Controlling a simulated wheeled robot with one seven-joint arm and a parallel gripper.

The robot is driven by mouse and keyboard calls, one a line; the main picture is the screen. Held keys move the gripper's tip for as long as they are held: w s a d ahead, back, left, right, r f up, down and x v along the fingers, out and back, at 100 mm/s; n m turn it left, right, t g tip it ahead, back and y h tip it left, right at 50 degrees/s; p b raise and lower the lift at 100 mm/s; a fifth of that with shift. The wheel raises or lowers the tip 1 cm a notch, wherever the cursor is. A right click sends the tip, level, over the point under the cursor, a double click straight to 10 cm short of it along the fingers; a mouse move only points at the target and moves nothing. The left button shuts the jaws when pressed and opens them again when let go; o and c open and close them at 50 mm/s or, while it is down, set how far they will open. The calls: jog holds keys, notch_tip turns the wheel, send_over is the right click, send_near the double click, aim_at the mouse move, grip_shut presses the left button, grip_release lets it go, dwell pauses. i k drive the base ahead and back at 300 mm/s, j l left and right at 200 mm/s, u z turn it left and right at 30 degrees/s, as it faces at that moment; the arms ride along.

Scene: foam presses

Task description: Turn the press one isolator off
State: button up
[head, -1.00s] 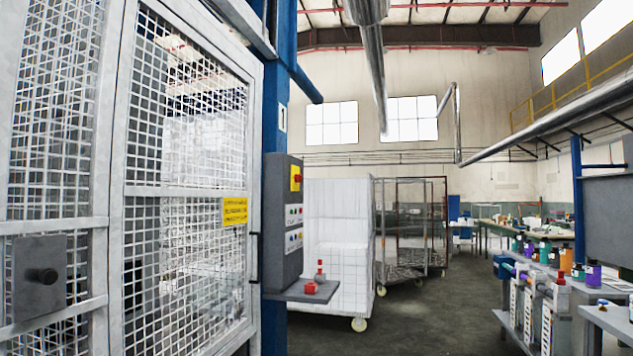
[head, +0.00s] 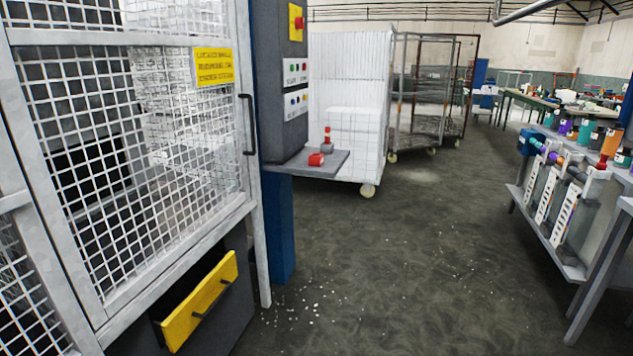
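The isolator (head: 297,22) is a red rotary switch on a yellow plate at the top of the grey control panel (head: 280,95). The panel is fixed to the blue post at the right edge of the press cage, near the top of the head view. The switch is small here, so I cannot tell its on or off position for certain. Below it are two rows of coloured buttons on white plates. My gripper does not show in the head view.
A mesh gate (head: 130,150) with a black handle (head: 249,125) fills the left. A small shelf (head: 315,163) under the panel holds red objects. A yellow-fronted drawer (head: 200,303) sits low. A cart of white blocks (head: 345,95) stands behind. The middle floor is clear; a bench (head: 560,225) stands right.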

aim_at(299, 21)
jog(key=i, duration=2.6)
jog(key=i+l+u, duration=0.1)
jog(key=i, duration=1.2)
